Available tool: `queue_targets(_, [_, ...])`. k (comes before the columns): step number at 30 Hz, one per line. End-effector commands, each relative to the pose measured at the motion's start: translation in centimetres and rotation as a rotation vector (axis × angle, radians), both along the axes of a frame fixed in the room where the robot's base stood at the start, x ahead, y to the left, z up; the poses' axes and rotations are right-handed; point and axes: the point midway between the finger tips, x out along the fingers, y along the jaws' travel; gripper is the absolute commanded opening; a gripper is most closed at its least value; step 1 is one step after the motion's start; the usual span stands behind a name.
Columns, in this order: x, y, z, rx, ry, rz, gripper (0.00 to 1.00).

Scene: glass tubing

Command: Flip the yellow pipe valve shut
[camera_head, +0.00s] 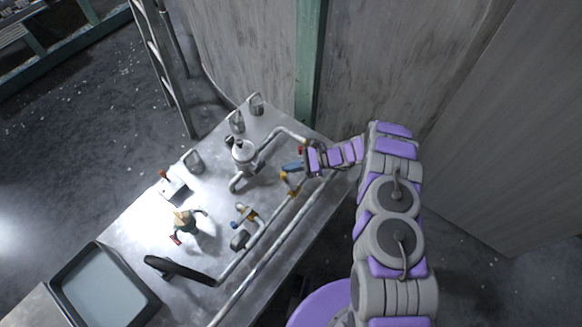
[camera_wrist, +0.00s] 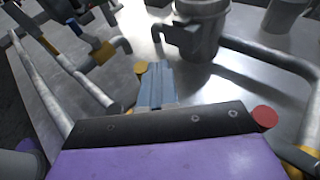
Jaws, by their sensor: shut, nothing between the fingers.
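My gripper (camera_head: 292,166) is at the end of the purple and grey arm, low over the metal table. Its blue-grey fingers are together and empty in the wrist view (camera_wrist: 156,84). A yellow valve part (camera_head: 291,183) lies right by the fingertips in the head view. A small yellow piece (camera_wrist: 141,68) shows just beyond the left fingertip in the wrist view; I cannot tell whether the fingers touch it. Another fitting, with a yellow collar (camera_wrist: 104,53) and a blue handle (camera_wrist: 76,27), stands farther left. My gripper hides part of the pipework.
The metal table (camera_head: 130,230) carries several bent pipes, a metal canister (camera_head: 243,152) and a black-rimmed tray (camera_head: 105,290). Long straight pipes (camera_head: 262,262) run along its right edge. A grey wall and a green post (camera_head: 308,70) stand behind.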

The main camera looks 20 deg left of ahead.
Motion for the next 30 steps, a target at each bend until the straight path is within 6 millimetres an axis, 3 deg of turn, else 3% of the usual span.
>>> queue_targets(17, [0.1,-0.3,0.2,0.001,0.000,-0.001,0.00])
queue_targets(23, [1.2,-2.7,1.1,0.003,0.001,-0.002,0.00])
queue_targets(30, [3.3,-7.5,2.7,0.001,-0.003,-0.003,0.00])
